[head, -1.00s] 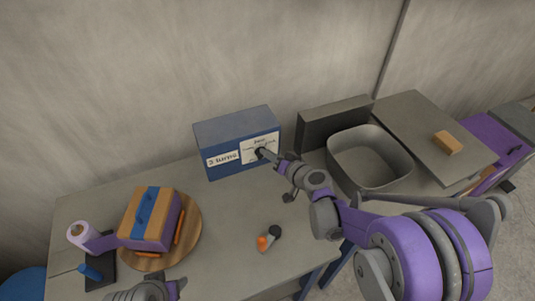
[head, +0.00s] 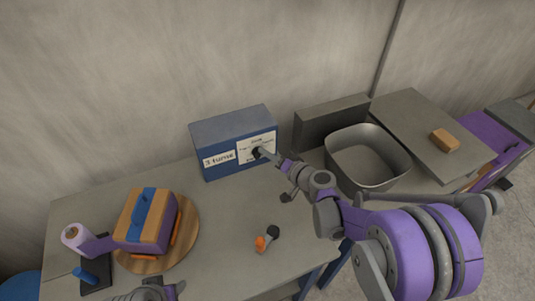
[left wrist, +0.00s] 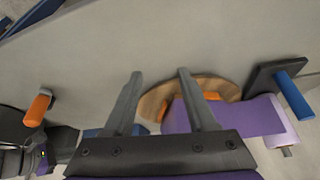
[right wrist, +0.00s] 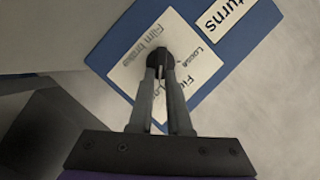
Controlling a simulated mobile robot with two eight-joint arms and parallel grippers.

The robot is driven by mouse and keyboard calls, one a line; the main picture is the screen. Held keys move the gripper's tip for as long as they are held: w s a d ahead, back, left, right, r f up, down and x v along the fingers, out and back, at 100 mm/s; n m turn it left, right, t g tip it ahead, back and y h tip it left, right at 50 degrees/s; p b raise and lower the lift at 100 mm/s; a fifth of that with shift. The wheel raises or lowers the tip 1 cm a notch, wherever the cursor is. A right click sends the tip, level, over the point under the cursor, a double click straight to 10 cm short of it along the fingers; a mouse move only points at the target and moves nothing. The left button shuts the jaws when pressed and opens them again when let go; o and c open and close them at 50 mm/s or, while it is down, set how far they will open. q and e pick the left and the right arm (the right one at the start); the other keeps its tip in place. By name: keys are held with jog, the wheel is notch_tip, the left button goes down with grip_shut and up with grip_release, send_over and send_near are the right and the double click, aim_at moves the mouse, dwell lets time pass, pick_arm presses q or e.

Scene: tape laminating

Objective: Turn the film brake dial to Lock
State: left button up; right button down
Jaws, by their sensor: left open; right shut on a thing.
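The film brake dial (right wrist: 159,58) is a dark knob on a white label (right wrist: 192,52) on the front of a blue box (head: 235,131). My right gripper (right wrist: 161,72) is shut on the dial, with a fingertip on either side of it. In the head view the dial (head: 257,152) is partly hidden by that gripper. The label reads "Film brake" and "Loose"; other words are partly covered by the fingers. The dial's exact setting cannot be told. My left gripper (left wrist: 158,73) is open and empty above the table, near the round wooden board.
A purple and orange block with a blue strip (head: 147,217) sits on the round board (head: 190,245). An orange and black tool (head: 266,239) lies at the table's front. A grey bin (head: 366,185) stands right.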

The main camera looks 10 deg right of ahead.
jog(key=c, duration=0.9)
grip_release()
jog(key=shift+o, duration=0.2)
jog(key=shift+s, duration=0.1)
pick_arm(q)
jog(key=shift+r+p, duration=0.35)
pick_arm(e)
jog(key=v, duration=1)
jog(key=shift+s, duration=0.3)
jog(key=shift+d, duration=0.15)
